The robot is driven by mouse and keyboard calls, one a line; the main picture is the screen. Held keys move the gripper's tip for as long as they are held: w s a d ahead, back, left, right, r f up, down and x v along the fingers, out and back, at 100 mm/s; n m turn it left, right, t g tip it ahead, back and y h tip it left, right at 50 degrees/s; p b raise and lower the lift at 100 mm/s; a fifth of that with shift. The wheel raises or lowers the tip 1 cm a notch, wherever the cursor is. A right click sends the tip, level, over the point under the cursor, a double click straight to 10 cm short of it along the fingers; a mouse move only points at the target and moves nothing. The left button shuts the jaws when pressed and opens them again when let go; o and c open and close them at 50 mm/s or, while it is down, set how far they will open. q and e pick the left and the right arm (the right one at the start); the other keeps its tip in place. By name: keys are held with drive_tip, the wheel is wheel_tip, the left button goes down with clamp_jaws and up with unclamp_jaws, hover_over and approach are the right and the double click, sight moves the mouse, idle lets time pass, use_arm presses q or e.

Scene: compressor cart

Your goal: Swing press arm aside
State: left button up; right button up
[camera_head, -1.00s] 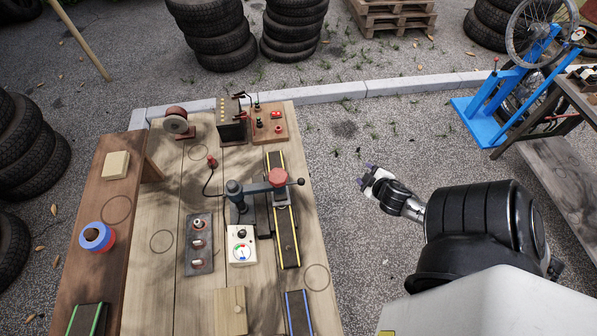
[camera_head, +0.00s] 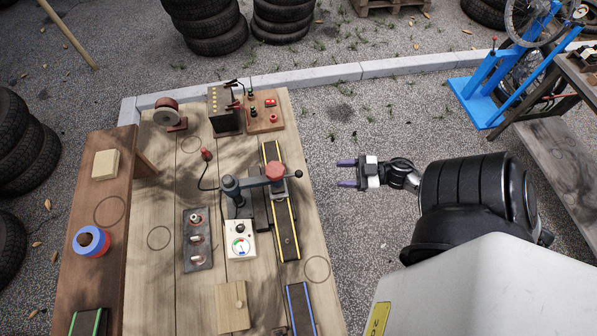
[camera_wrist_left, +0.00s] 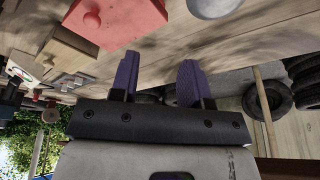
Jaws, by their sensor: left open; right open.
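The press arm (camera_head: 249,181) is a grey bar on a dark post (camera_head: 231,186) on the wooden table. It reaches right over the yellow-edged track (camera_head: 284,222), with a red round head (camera_head: 275,171) and a black ball knob (camera_head: 298,174) at its end. My right gripper (camera_head: 346,173) is open and empty, right of the knob and apart from it, beyond the table's right edge. Its purple fingers point left toward the knob. My left gripper (camera_wrist_left: 157,80) shows only in the left wrist view, open, with nothing between its purple fingers.
A white gauge box (camera_head: 240,245) stands in front of the post, with a grey plate of small fittings (camera_head: 197,240) to its left. A red-button box (camera_head: 265,115) stands at the back. Paved ground lies free between the table and the blue stand (camera_head: 490,95).

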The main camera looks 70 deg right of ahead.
sight(298, 174)
drive_tip(key=x, duration=1.3)
drive_tip(key=shift+w+a, duration=0.1)
drive_tip(key=shift+w, duration=0.05)
drive_tip(key=shift+c, duration=0.3)
clamp_jaws()
